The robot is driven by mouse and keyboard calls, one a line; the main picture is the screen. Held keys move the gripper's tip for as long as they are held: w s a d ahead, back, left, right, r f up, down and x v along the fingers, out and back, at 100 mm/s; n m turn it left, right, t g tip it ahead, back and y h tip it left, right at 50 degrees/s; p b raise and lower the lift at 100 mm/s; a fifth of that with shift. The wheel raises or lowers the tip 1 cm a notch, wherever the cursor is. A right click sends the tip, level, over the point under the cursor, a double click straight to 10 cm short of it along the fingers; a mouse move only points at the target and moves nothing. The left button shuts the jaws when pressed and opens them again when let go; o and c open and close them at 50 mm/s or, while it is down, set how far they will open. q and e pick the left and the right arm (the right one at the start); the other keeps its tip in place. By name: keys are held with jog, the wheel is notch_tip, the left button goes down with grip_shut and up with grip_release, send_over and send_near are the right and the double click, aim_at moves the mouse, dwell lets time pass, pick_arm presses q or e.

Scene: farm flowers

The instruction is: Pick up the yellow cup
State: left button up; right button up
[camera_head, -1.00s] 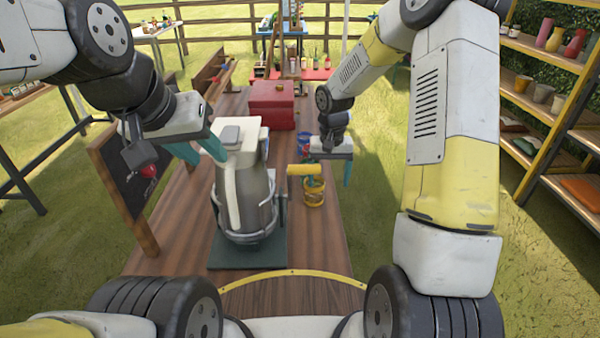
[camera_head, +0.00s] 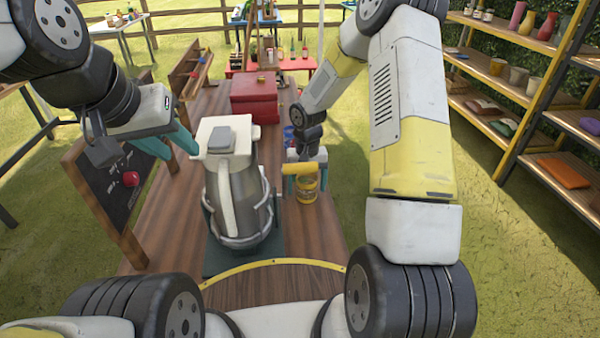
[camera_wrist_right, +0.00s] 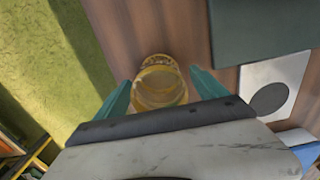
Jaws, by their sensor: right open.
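The yellow cup (camera_head: 307,189) stands on the wooden table, to the right of the large grey and white jug. Darker bands ring it in the right wrist view (camera_wrist_right: 158,84). My right gripper (camera_head: 306,182) is open, with one teal finger on each side of the cup; it also shows in the right wrist view (camera_wrist_right: 161,95). I cannot tell whether the fingers touch the cup. A yellow bar (camera_head: 299,169) covers part of the cup's top in the head view. My left gripper (camera_head: 180,153) is open and empty, up and left of the jug.
The jug (camera_head: 231,190) stands on a dark base (camera_head: 222,262) close to the cup's left. A red box (camera_head: 254,98) sits farther back on the table (camera_head: 165,225). A chalkboard (camera_head: 115,183) stands at the left edge. Shelves (camera_head: 535,80) are at the right.

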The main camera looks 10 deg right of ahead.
jog(key=shift+f, duration=0.1)
jog(key=shift+c, duration=0.2)
jog(key=c, duration=1.4)
